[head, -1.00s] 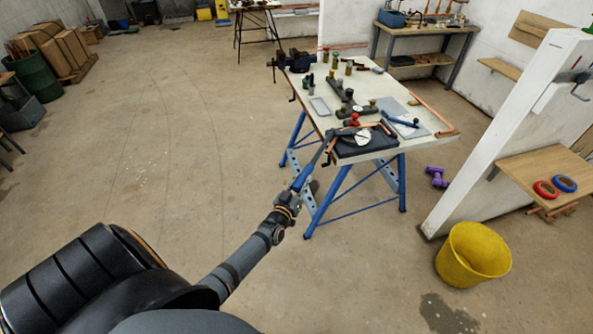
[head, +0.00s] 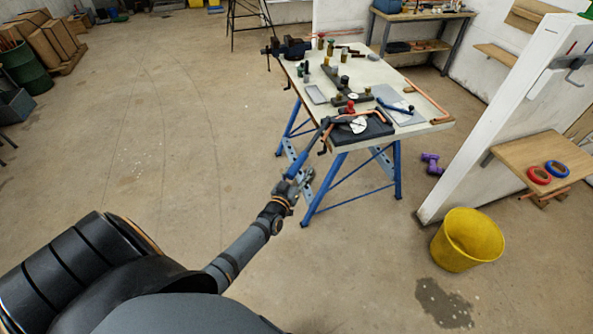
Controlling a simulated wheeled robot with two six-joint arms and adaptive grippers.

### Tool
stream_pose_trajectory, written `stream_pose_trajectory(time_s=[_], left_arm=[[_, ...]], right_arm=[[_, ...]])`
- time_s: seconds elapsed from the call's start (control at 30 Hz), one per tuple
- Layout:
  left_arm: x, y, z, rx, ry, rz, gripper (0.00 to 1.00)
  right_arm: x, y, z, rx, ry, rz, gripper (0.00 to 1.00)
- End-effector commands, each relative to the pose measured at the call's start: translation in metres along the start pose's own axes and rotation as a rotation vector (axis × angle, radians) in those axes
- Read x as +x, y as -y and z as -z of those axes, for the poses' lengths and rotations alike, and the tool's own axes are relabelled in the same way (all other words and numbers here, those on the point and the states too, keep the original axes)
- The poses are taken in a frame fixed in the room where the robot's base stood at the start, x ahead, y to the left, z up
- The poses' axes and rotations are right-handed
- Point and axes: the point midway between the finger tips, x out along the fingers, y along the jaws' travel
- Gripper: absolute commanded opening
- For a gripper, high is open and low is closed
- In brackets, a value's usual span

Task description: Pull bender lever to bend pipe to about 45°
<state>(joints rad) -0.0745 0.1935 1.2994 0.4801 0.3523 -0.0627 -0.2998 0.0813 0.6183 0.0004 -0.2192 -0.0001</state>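The pipe bender (head: 360,128) sits on a black block at the near edge of the white-topped workbench. Its blue lever handle (head: 305,155) slopes down past the edge toward me. A copper pipe (head: 376,117) lies at the bender, with a bent end on the right; its angle is too small to read. My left gripper (head: 297,180) is at the lower end of the blue handle. Its grey fingers look spread around or beside that end; contact cannot be made out. My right gripper is not in view.
The workbench (head: 410,128) stands on blue trestle legs and carries a vise, fittings and a long copper pipe (head: 428,100). A yellow bucket (head: 467,240) stands right, near a white partition (head: 500,125).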

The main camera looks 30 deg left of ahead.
Motion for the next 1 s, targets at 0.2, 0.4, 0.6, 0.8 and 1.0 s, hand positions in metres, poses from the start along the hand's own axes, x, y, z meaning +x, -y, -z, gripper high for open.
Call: stream_pose_trajectory(time_s=[0.2,0.4,0.6,0.8,1.0], left_arm=[[-0.041,0.0,-0.002,-0.001,0.004,-0.001,0.5],[-0.088,0.001,-0.002,-0.002,0.005,0.0,0.5],[-0.114,0.001,-0.001,-0.002,0.003,0.0,0.5],[-0.118,0.001,-0.001,-0.002,0.003,0.0,0.5],[-0.119,0.003,-0.01,0.005,0.023,0.001,0.38]], right_arm=[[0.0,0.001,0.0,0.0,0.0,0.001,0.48],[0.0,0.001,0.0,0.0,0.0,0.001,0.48],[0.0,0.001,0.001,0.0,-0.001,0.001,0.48],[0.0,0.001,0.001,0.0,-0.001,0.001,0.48],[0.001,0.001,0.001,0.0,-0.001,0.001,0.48]])
